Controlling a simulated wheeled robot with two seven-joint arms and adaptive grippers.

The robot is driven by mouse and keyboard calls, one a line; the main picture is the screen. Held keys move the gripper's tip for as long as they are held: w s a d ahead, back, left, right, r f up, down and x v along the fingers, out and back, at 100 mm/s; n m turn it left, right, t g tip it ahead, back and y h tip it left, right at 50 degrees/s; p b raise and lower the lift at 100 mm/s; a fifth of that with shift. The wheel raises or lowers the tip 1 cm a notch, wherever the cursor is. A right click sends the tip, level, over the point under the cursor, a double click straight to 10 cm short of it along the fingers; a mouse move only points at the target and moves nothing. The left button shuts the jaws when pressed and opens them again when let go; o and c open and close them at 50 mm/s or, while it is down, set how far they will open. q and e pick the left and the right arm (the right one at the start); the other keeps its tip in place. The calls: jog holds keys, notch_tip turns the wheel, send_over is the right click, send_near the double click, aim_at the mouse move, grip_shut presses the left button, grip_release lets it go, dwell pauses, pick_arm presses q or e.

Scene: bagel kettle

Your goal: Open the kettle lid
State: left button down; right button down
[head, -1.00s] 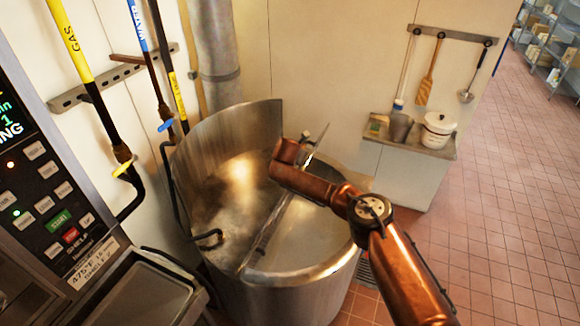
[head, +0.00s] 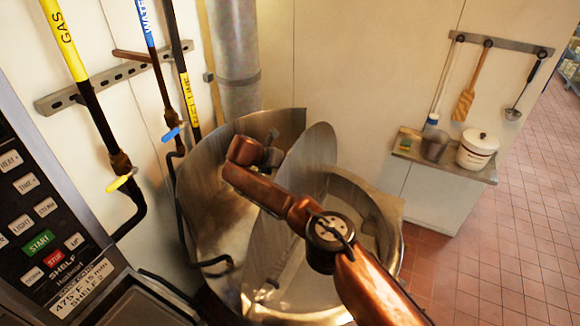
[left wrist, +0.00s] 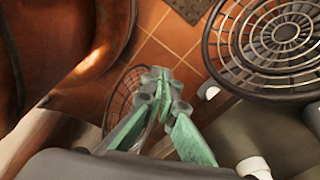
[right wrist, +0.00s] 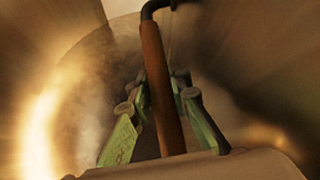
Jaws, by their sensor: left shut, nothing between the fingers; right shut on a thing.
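The large steel kettle (head: 200,190) stands against the wall in the middle of the head view. Its round lid (head: 318,152) stands steeply tilted, with the kettle's interior showing to its right. My right gripper (head: 268,150) is at the lid's left side, its fingers mostly hidden there. In the right wrist view its green fingers (right wrist: 164,115) are shut on a reddish-brown rod (right wrist: 158,85) with a dark bent end, apparently the lid's handle. My left gripper (left wrist: 160,90) is shut and empty above the tiled floor, outside the head view.
A control panel (head: 40,220) is at the left. Gas (head: 68,45) and water (head: 147,25) pipes run down the wall. A small shelf (head: 445,166) with a white pot (head: 477,150) is at the right. Round wire racks (left wrist: 285,35) are near my left gripper. Tiled floor at right is open.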

jog(key=shift+f, duration=0.2)
jog(key=shift+a, duration=0.25)
pick_arm(q)
jog(key=w, duration=0.2)
jog(key=shift+w+d+f, duration=0.1)
jog(key=shift+w, duration=0.25)
pick_arm(e)
jog(key=shift+w, duration=0.1)
pick_arm(q)
jog(key=shift+s, duration=0.1)
pick_arm(e)
jog(key=c, duration=2.1)
grip_release()
jog(key=shift+w+a, duration=0.1)
jog(key=shift+a, duration=0.05)
pick_arm(q)
jog(key=shift+s, duration=0.35)
jog(key=shift+s+a, duration=0.1)
jog(key=shift+a, duration=0.1)
pick_arm(e)
jog(key=shift+r, duration=0.1)
jog(key=shift+s+a+r, duration=0.3)
jog(key=shift+s+a, duration=0.05)
jog(key=shift+s, duration=0.05)
pick_arm(q)
jog(key=shift+d, duration=0.15)
pick_arm(e)
jog(key=v, duration=1)
jog(key=shift+s+a+r, duration=0.2)
jog(key=shift+r, duration=0.1)
